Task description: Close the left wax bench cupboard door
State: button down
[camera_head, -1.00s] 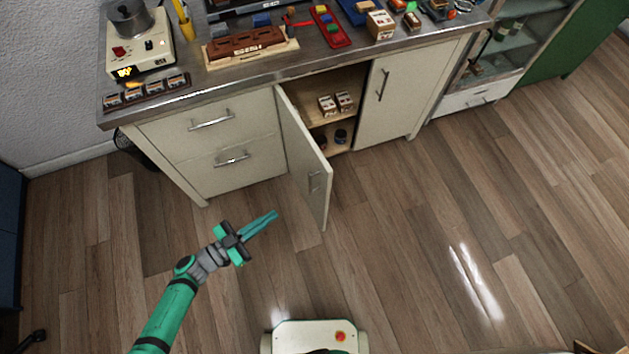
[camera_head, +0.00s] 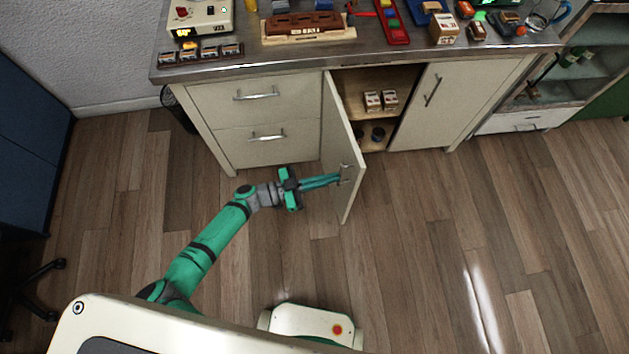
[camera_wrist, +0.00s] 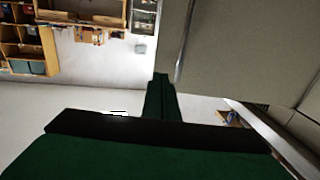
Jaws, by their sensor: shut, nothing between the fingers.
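The left cupboard door (camera_head: 338,130) of the bench stands open, swung out from the cabinet front, with its handle (camera_head: 346,173) near the free edge. My gripper (camera_head: 337,180) is shut and empty, its fingertips at the door's outer face beside the handle. I cannot tell whether they touch it. In the wrist view the closed fingers (camera_wrist: 160,85) point up beside a pale panel (camera_wrist: 240,45) that looks like the door. The right cupboard door (camera_head: 428,108) is shut. Small boxes (camera_head: 381,100) and dark jars sit inside the open cupboard.
Two closed drawers (camera_head: 256,110) are left of the open door. The steel bench top (camera_head: 340,58) carries tools and blocks. A dark blue cabinet (camera_head: 30,140) stands at the far left. The wooden floor (camera_head: 420,240) right of the door is clear.

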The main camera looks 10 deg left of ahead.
aim_at(357, 171)
jog(key=x, duration=0.4)
jog(key=shift+w+d, duration=0.45)
jog(key=shift+d, duration=0.1)
